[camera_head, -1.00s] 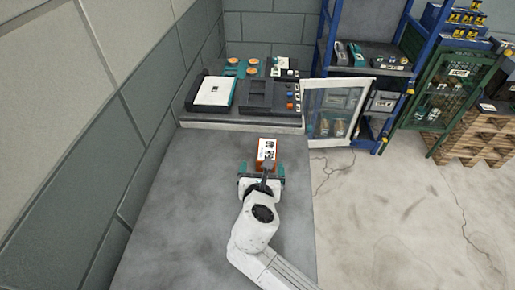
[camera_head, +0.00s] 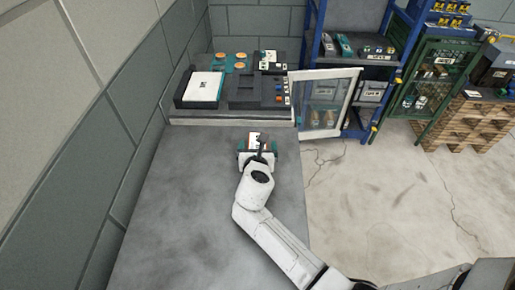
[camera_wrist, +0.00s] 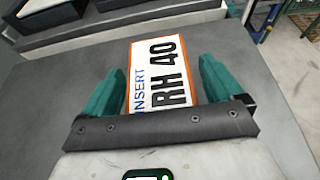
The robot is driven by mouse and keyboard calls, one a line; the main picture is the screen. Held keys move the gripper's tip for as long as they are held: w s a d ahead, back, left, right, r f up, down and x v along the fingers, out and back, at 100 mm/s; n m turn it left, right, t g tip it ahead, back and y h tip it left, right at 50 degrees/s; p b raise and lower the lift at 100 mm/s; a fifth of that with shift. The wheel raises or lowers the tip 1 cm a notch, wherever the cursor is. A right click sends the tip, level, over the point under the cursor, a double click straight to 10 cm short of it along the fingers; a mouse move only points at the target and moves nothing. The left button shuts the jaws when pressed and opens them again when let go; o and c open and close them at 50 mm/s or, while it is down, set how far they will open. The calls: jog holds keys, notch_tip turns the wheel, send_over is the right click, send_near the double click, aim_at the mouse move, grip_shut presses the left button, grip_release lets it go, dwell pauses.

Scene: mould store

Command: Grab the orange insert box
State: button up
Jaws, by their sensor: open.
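The orange insert box (camera_head: 258,137) lies on the grey bench top just in front of the raised back section. In the wrist view the box (camera_wrist: 165,75) shows a white label reading "INSERT RH 40" with an orange edge. My gripper (camera_wrist: 160,85) is open, with one teal finger on each side of the box's near part. A gap shows on both sides, so the fingers do not seem to touch it. In the head view my gripper (camera_head: 257,155) covers the near part of the box.
A raised dark platform (camera_head: 232,119) behind the box holds a white-topped case (camera_head: 203,87), a dark tray (camera_head: 246,92) and orange discs (camera_head: 240,56). A glazed door (camera_head: 324,100) stands at the bench's right edge. The bench top (camera_head: 190,215) is clear nearer me.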

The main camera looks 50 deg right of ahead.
jog(key=shift+c, duration=0.2)
jog(key=c, duration=1.2)
jog(key=shift+r, duration=0.1)
jog(key=shift+c, duration=0.5)
